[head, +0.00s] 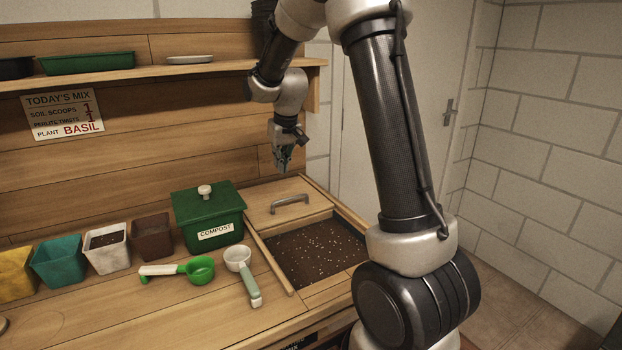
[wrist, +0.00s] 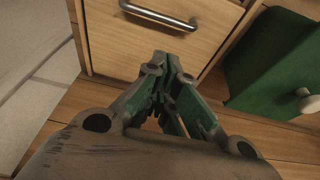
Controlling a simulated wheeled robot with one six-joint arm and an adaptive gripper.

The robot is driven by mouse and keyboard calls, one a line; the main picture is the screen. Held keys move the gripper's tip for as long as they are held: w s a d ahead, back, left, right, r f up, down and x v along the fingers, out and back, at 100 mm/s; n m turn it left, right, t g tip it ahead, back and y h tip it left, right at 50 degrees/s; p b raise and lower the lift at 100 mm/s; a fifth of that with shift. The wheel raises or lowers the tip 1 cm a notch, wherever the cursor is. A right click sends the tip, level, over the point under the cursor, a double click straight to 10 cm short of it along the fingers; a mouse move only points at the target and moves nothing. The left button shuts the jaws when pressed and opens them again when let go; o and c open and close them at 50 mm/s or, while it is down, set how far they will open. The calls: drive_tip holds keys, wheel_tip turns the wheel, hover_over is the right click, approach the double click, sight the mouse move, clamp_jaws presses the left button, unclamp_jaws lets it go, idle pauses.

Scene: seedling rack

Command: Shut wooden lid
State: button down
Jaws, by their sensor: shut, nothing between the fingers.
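The wooden lid (head: 268,198) is a flat panel with a metal bar handle (head: 290,203). It lies at the back of the soil bin (head: 318,252), and dark speckled soil shows uncovered in front of it. In the wrist view the lid (wrist: 205,52) and its handle (wrist: 158,14) are at the top. My gripper (head: 284,168) hangs above the lid's back edge, behind the handle and apart from it. Its fingers (wrist: 165,58) are closed together with nothing between them.
A green compost box (head: 207,214) with a white knob stands left of the lid. A green scoop (head: 198,270) and a white scoop (head: 239,262) lie in front of it. Several pots, including a brown pot (head: 152,237), line the left. A shelf (head: 165,66) runs above the bench.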

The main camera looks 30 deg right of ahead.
drive_tip(key=w, duration=0.1)
hover_over(285, 205)
drive_tip(key=w, duration=0.4)
drive_tip(key=shift+t, duration=0.3)
drive_tip(key=f, duration=0.8)
drive_tip(key=shift+s, duration=0.2)
drive_tip(key=s, duration=0.1)
drive_tip(key=s+f, duration=0.1)
drive_tip(key=shift+s+a, duration=0.1)
drive_tip(key=shift+s, duration=0.25)
drive_tip(key=shift+s+f, duration=0.15)
drive_tip(key=shift+s, duration=0.35)
